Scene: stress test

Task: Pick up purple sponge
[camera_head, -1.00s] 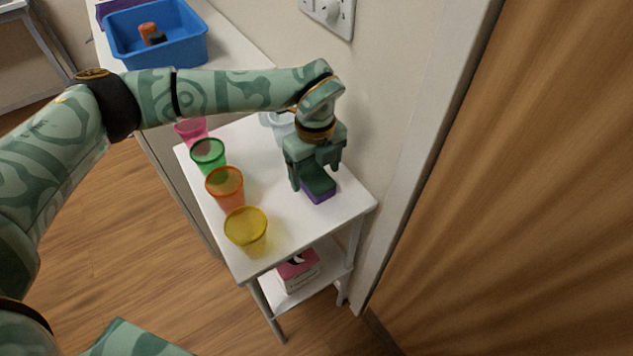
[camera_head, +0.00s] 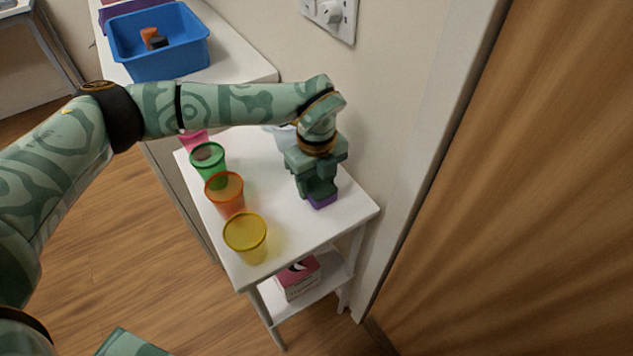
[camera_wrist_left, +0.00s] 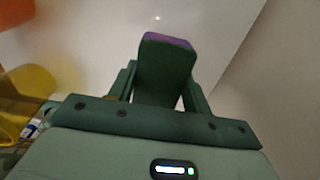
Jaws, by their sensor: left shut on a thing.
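The purple sponge (camera_head: 322,202) is near the right side of the white side table's top, under my left gripper (camera_head: 319,190). In the head view its purple lower part shows below the fingers. In the left wrist view a purple edge of the sponge (camera_wrist_left: 167,40) shows beyond a dark green block shape between the fingers of my left gripper (camera_wrist_left: 163,78). My left gripper is shut on the sponge. I cannot tell whether the sponge still touches the table top. My right gripper is not in view.
Yellow (camera_head: 246,236), orange (camera_head: 225,192), green (camera_head: 209,163) and pink (camera_head: 193,142) cups line the table's left side. A clear container (camera_head: 284,137) is behind the gripper. A wall and wooden door (camera_head: 510,200) are at the right. A blue bin (camera_head: 160,55) stands at back left.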

